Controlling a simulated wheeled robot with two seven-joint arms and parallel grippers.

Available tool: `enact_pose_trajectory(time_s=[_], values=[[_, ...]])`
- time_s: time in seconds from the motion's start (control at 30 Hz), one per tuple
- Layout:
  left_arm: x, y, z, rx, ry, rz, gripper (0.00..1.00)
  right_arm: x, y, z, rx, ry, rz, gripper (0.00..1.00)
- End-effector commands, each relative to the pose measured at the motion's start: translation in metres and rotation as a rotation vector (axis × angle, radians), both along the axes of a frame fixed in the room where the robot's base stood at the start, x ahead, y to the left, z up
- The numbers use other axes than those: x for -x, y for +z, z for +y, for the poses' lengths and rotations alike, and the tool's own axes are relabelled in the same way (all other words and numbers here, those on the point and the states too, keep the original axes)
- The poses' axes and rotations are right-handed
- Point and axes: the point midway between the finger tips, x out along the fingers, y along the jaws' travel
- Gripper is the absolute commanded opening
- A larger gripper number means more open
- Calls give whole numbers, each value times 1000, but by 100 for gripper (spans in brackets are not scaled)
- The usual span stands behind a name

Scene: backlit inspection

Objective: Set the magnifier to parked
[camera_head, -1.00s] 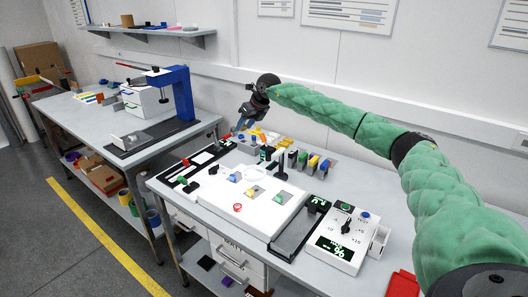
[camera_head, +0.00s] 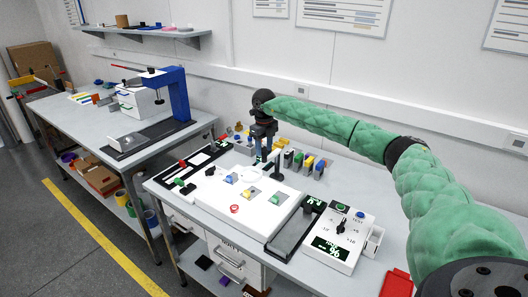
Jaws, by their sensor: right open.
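The magnifier's dark post (camera_head: 279,162) stands at the back right of the white light panel (camera_head: 222,213). A pale lens (camera_head: 249,177) seems to reach left from it over the panel, faint against the bright surface. My right gripper (camera_head: 258,160) points down at the back edge of the panel, just left of the post and close to the lens. It is open and looks empty. I cannot tell whether its fingers touch the magnifier. My left gripper is not in view.
Several coloured upright holders (camera_head: 307,164) stand behind. A red tray (camera_head: 396,284) is at the front right edge.

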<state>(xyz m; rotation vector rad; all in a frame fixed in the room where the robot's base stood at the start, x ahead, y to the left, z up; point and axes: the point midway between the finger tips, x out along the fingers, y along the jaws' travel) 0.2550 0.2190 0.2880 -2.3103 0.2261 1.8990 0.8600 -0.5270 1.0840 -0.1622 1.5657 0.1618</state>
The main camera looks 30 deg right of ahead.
Motion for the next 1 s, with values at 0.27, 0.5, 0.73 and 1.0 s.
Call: enact_pose_trajectory(time_s=[0.27, 0.5, 0.73, 1.0], values=[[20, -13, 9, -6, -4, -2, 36, 0, -25, 0, -1, 0, 0, 43], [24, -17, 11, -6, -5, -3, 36, 0, -33, 0, -1, -1, 0, 43], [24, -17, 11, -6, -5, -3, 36, 0, -33, 0, -1, 0, 0, 33], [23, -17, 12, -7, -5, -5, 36, 0, -32, 0, -1, -1, -1, 0]])
